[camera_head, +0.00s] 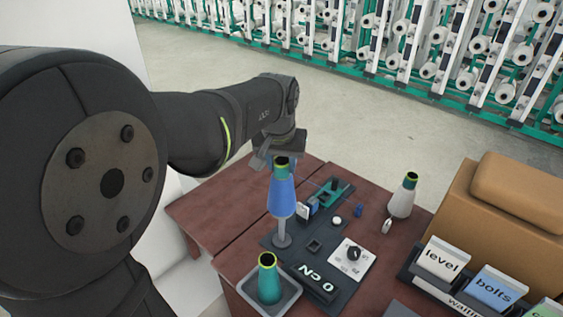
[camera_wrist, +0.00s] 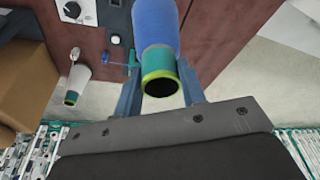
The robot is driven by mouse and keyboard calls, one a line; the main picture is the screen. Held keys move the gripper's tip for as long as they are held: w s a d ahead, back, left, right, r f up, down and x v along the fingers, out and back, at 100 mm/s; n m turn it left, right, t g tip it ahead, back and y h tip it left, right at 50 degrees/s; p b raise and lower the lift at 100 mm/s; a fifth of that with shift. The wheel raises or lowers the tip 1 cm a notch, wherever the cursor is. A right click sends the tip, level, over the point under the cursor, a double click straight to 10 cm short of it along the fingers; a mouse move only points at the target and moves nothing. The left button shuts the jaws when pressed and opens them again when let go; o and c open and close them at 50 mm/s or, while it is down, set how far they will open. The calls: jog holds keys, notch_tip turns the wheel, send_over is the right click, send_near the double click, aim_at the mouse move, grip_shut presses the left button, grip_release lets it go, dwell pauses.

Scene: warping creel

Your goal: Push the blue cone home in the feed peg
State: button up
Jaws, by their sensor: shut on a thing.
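The blue cone (camera_head: 283,195) has a green top with a yellow-green rim and stands upright on the feed peg (camera_head: 282,236), a grey post with a round foot on the dark panel. The cone's lower end is at the top of the visible post. My gripper (camera_head: 279,160) is shut on the cone's upper end. In the wrist view, my gripper (camera_wrist: 161,93) has one finger on each side of the green end of the blue cone (camera_wrist: 155,30). The inside of the peg and cone is hidden.
A green cone (camera_head: 268,281) stands in a grey tray (camera_head: 290,300) in front. A white cone (camera_head: 403,196) stands on the table at the right. A knob plate (camera_head: 352,258), a small green fixture (camera_head: 333,190), labelled boxes (camera_head: 443,259) and a brown carton (camera_head: 500,220) are nearby.

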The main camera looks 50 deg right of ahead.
aim_at(282, 182)
jog(key=shift+f, duration=0.15)
jog(key=shift+f, duration=0.45)
jog(key=shift+s+a+x, duration=0.1)
jog(key=shift+a+x, duration=0.05)
jog(key=shift+x, duration=0.65)
jog(key=shift+s+a+x, duration=0.1)
jog(key=shift+a+x, duration=0.1)
jog(key=shift+x, duration=0.6)
jog(key=shift+s+a+x, duration=0.1)
jog(key=shift+a+x, duration=0.05)
jog(key=shift+x, duration=0.7)
jog(key=shift+f, duration=0.15)
jog(key=shift+s+a+x, duration=0.1)
jog(key=shift+a+x, duration=0.05)
jog(key=shift+x, duration=0.65)
jog(key=shift+s+a+x, duration=0.1)
jog(key=shift+a+x, duration=0.1)
jog(key=shift+x, duration=0.6)
jog(key=shift+s+a+x, duration=0.1)
jog(key=shift+a+x, duration=0.05)
jog(key=shift+x, duration=0.65)
jog(key=shift+f, duration=0.3)
jog(key=shift+x, duration=0.75)
jog(key=shift+s+a+f, duration=0.1)
jog(key=shift+f, duration=0.1)
